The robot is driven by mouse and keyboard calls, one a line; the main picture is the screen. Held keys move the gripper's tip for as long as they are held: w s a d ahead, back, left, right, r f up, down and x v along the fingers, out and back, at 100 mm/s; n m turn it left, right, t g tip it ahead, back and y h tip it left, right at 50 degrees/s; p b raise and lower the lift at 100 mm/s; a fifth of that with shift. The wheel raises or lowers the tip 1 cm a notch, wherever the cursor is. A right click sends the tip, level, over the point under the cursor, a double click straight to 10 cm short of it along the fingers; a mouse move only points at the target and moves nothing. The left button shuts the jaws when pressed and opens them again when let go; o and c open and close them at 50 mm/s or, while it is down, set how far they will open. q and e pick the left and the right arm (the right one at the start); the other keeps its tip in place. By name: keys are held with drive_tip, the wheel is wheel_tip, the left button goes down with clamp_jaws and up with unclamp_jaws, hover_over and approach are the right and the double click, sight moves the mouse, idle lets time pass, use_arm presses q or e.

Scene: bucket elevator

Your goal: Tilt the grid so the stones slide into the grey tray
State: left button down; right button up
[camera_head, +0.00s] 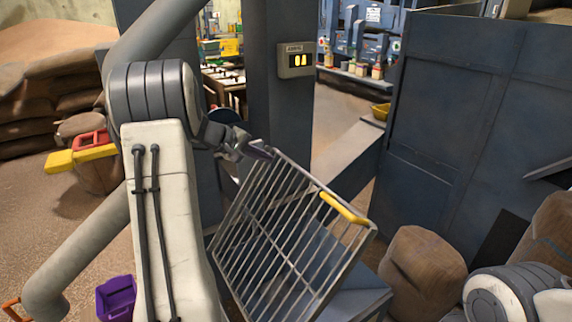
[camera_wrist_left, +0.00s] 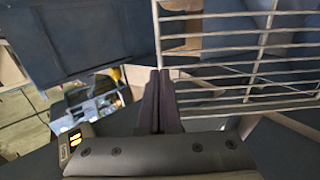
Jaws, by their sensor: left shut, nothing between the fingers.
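The grid (camera_head: 262,235), a metal frame of parallel bars with a yellow handle (camera_head: 344,207) on its right side, stands steeply tilted in the head view. No stones show on its bars. My left gripper (camera_head: 262,151) is shut and empty at the grid's upper left corner. In the left wrist view the closed fingers (camera_wrist_left: 160,82) are close beside the bars of the grid (camera_wrist_left: 235,45); I cannot tell whether they touch. A blue-grey surface shows below the grid, but I cannot make out the grey tray for certain. My right gripper is out of view.
A grey column (camera_head: 280,110) with a lit display box (camera_head: 296,60) stands behind the grid. A tall blue-grey panel (camera_head: 455,110) and a sack (camera_head: 422,262) are to the right. A purple bin (camera_head: 116,298) is at lower left. Sacks are stacked at far left.

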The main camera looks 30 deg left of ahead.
sight(303, 172)
use_arm(q)
drive_tip(key=p+x, duration=0.3)
drive_tip(key=x, duration=1)
drive_tip(key=shift+w+d+f+p, duration=0.1)
drive_tip(key=shift+d+f+p, duration=0.1)
drive_tip(key=shift+p, duration=0.2)
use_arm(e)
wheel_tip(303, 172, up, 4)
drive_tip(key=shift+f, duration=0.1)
